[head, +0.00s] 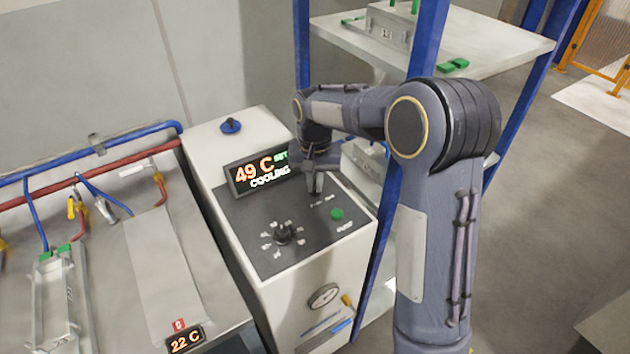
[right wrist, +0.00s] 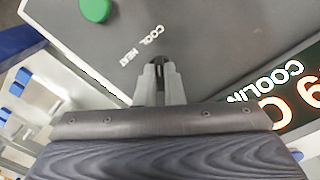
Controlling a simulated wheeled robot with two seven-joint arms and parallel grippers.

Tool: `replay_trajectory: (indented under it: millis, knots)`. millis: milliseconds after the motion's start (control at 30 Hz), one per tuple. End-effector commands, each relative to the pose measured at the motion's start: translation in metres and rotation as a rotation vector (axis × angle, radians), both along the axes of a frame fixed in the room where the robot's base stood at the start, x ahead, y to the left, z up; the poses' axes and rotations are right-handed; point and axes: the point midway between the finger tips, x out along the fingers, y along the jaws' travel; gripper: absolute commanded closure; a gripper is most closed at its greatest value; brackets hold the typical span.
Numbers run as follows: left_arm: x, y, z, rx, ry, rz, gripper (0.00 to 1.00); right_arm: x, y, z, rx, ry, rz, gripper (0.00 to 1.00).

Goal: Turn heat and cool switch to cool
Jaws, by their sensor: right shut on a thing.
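The heat and cool switch is a small dark knob (right wrist: 158,63) on the grey top panel (head: 262,226) of the white machine. The labels COOL and HEAT (right wrist: 142,46) are printed beside it in the right wrist view. My right gripper (head: 315,188) points down at the panel, and its fingers (right wrist: 160,82) are shut on the switch. The fingers hide most of the switch, so its exact angle is hard to tell. The display (head: 260,172) shows 49 C and the word COOLING. My left gripper is not in view.
A green button (head: 337,214) and a black dial (head: 283,233) sit on the same panel. A blue shelf post (head: 425,40) stands close to my right arm. A bench with a 22 C display (head: 186,341) and red and blue pipes is at left.

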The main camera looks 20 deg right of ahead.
Motion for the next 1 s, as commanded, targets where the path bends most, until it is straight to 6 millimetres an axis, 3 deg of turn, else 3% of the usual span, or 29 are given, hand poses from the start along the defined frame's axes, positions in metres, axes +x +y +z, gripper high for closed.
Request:
replay_trajectory:
  millis: [100, 133, 300, 633, 1000]
  knots:
    - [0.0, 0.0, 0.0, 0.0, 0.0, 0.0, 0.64, 0.002, -0.001, 0.002, 0.0, -0.008, -0.003, 1.0]
    - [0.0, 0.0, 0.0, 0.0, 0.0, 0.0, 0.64, 0.002, -0.001, 0.002, 0.0, -0.008, -0.003, 0.89]
    - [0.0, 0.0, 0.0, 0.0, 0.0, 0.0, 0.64, 0.001, 0.0, 0.001, 0.0, -0.006, -0.002, 0.7]
    - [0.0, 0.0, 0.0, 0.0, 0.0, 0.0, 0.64, 0.001, 0.0, 0.006, 0.0, -0.004, 0.0, 0.7]
    - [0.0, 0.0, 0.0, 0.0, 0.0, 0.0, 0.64, 0.002, 0.0, 0.064, 0.001, -0.007, -0.001, 0.7]
